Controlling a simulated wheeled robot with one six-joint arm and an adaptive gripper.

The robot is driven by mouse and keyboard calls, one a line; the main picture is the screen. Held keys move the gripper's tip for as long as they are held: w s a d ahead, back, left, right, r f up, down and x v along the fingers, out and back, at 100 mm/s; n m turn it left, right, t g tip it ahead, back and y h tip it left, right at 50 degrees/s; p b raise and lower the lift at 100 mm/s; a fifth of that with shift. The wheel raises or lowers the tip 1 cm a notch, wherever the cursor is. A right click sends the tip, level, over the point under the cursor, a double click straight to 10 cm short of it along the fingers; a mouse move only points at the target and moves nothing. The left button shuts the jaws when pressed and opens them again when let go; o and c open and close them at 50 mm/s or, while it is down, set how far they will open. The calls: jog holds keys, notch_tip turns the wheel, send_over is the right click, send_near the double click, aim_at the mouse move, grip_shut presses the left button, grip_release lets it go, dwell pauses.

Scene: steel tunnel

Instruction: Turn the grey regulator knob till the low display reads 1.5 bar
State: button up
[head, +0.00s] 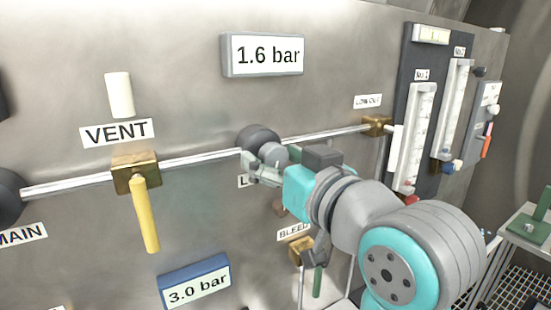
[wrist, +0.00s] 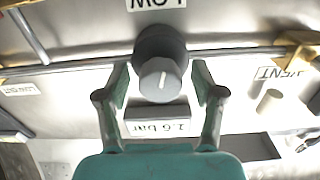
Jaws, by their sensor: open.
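The grey regulator knob (wrist: 160,82) sits on a dark round body on the pipe, between my gripper's fingers in the wrist view. A pale line marks its face. In the head view the knob (head: 273,153) is partly covered by my gripper (head: 264,167). My gripper (wrist: 160,88) is open, one finger on each side of the knob, with a gap visible on both sides. The grey-framed display (head: 264,55) above the knob reads 1.6 bar. It shows upside down in the wrist view (wrist: 158,128). A label reading LOW (wrist: 157,4) is by the knob.
A yellow VENT lever (head: 145,214) hangs from a brass valve at left. A blue display (head: 195,284) below reads 3.0 bar. The BLEED valve (head: 301,249) is below my arm. Flow tubes (head: 415,137) stand on a dark panel at right. Wall around the upper display is clear.

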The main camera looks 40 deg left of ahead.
jog(key=shift+c, duration=0.3)
jog(key=c, duration=1.1)
jog(key=shift+n, duration=0.9)
jog(key=o, duration=1.2)
jog(key=shift+c, duration=0.2)
jog(key=shift+d, duration=0.1)
jog(key=v, duration=1.1)
jog(key=shift+s+d, duration=0.2)
jog(key=shift+d, duration=0.15)
jog(key=shift+f, duration=0.15)
